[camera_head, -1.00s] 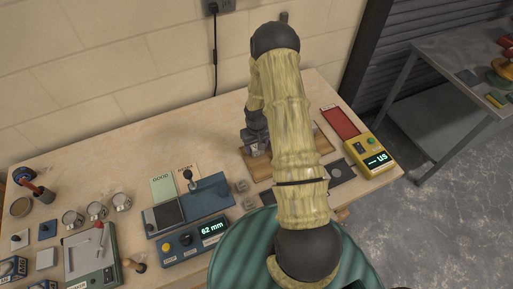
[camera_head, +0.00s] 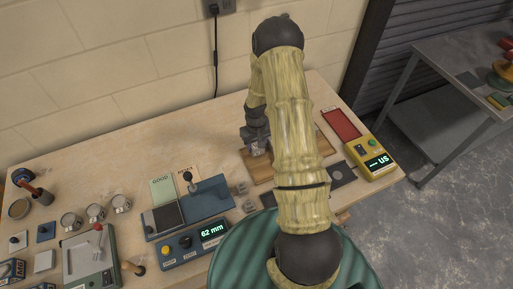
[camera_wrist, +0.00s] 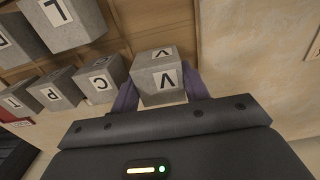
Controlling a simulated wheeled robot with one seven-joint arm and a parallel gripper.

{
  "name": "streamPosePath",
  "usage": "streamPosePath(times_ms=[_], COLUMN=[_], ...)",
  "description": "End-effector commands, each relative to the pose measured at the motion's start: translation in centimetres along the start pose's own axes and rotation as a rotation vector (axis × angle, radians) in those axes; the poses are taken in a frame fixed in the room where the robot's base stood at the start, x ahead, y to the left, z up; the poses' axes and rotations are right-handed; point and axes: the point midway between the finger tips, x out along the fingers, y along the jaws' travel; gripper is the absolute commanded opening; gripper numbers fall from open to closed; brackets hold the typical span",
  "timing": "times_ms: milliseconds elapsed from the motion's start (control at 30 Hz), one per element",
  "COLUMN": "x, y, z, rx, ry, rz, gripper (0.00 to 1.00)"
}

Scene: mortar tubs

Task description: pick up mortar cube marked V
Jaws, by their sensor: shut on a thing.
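The mortar cube marked V (camera_wrist: 162,78) is a small grey block with white V labels on two visible faces. It sits between the purple fingers of my gripper (camera_wrist: 160,92) in the wrist view, and the fingers are shut on it. In the head view my gripper (camera_head: 255,140) is over the wooden tray (camera_head: 257,170), partly hidden by my arm. I cannot tell whether the cube touches the tray.
Other grey cubes, such as those marked C (camera_wrist: 100,80) and L (camera_wrist: 62,20), are close to the left of the held cube. A blue device (camera_head: 205,200) reading 62 mm stands left of the tray. A yellow meter (camera_head: 372,160) and red mat (camera_head: 341,123) lie right.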

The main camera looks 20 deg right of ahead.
Motion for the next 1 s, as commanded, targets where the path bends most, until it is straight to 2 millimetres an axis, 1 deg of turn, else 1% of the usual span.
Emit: streamPosePath(times_ms=[300,400,500,633,1000], x=[-5.2,-6.6,-7.6,-8.1,-8.1], y=[0.1,0.1,0.0,0.0,0.0], z=[-0.1,-0.1,0.0,0.0,0.0], rx=[0.001,0.001,0.0,0.0,0.0], ry=[0.005,0.004,0.002,0.0,0.0], rz=[0.001,0.001,0.0,0.0,0.0], gripper=[0.15,0.15,0.15,0.15,0.15])
